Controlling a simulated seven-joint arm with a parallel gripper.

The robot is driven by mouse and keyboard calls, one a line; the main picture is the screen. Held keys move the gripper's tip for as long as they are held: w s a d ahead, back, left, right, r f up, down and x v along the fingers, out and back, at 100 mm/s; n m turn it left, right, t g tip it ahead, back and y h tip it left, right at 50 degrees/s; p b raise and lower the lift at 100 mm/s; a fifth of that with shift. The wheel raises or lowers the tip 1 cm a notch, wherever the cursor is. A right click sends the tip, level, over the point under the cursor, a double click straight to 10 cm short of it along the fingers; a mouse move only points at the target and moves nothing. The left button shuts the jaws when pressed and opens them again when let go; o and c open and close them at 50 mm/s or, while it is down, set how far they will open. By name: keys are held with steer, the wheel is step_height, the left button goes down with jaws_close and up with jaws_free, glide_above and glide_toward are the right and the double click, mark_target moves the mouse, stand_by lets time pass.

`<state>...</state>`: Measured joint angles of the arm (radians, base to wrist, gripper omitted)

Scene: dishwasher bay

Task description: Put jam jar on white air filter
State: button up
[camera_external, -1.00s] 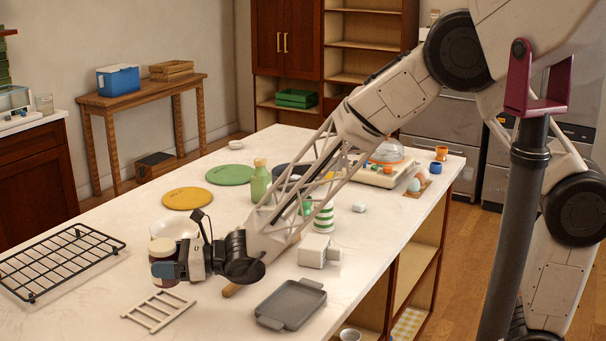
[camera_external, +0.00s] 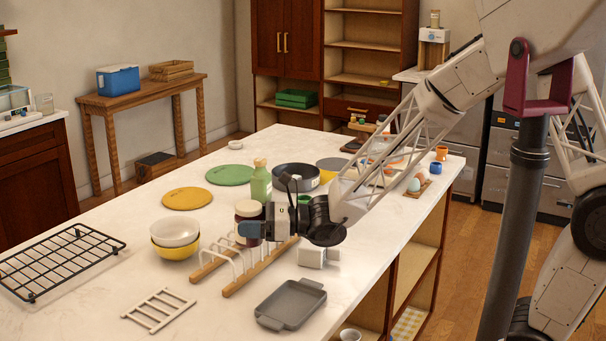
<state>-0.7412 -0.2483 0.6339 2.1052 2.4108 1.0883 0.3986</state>
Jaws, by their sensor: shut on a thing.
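The jam jar (camera_external: 247,211), dark red with a pale lid, is upright in my gripper (camera_external: 253,229). My gripper is shut on the jar's side, and one blue-grey finger covers part of its lower body. The jar appears to be held above the counter, behind the wooden dish rack; its exact height is hard to tell.
The wooden rack with white wires (camera_external: 262,262) lies below my gripper. Stacked bowls (camera_external: 175,236) are left of it, a green bottle (camera_external: 261,183) behind. A grey tray (camera_external: 291,304) and white slatted frame (camera_external: 158,310) lie in front. Free counter lies around the frame.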

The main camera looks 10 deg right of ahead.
steer(key=s+d+t, duration=0.1)
steer(key=s+d, duration=0.3)
steer(key=d, duration=0.9)
steer(key=s+d+m+t, duration=0.1)
steer(key=s+d, duration=0.3)
steer(key=d, duration=1)
steer(key=shift+d+f+m+h, duration=0.15)
steer(key=shift+d+m+h, duration=0.15)
steer(key=shift+h, duration=0.1)
steer(key=shift+w+a, duration=0.1)
glide_above(319, 243)
steer(key=shift+w+f, duration=0.1)
steer(key=shift+f, duration=0.65)
steer(key=shift+f, duration=1.75)
steer(key=shift+f, duration=0.15)
